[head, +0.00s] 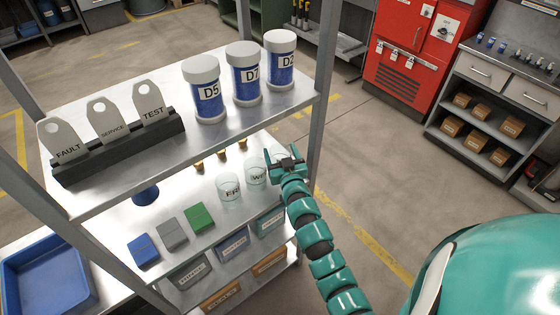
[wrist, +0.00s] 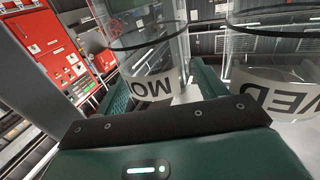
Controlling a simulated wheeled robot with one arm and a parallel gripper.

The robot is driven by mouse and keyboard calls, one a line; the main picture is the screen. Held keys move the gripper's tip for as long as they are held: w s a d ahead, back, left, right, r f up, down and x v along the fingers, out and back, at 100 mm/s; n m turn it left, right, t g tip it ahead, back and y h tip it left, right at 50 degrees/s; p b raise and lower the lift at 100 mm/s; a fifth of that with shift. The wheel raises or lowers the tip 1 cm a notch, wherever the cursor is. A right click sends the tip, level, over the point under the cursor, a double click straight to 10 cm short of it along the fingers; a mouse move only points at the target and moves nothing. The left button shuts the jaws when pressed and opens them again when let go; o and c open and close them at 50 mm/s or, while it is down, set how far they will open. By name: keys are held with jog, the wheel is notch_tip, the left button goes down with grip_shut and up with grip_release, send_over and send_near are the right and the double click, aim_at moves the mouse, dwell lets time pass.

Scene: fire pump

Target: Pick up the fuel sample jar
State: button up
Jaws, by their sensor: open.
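Clear glass jars with day labels stand in a row on the middle shelf (head: 175,261). A jar marked FRI (head: 229,188) is at the left and a jar marked WED (head: 256,172) is beside it. A third jar, its label reading MO (wrist: 152,88), is mostly hidden behind my gripper (head: 284,158) in the head view. In the wrist view this jar stands between my gripper's teal fingers, which are open; whether they touch it I cannot tell. The WED jar also shows at the right there (wrist: 285,98). No label reads fuel sample.
The upper shelf (head: 155,195) holds blue jars D5 (head: 207,92), D7 (head: 245,75) and D2, plus a rack of tags (head: 120,145). A shelf post (head: 318,100) rises close to my gripper. Blue, grey and green blocks (head: 199,217) lie left of the glass jars.

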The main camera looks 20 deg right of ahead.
jog(key=shift+w, duration=0.55)
jog(key=c, duration=1.1)
jog(key=shift+r, duration=0.1)
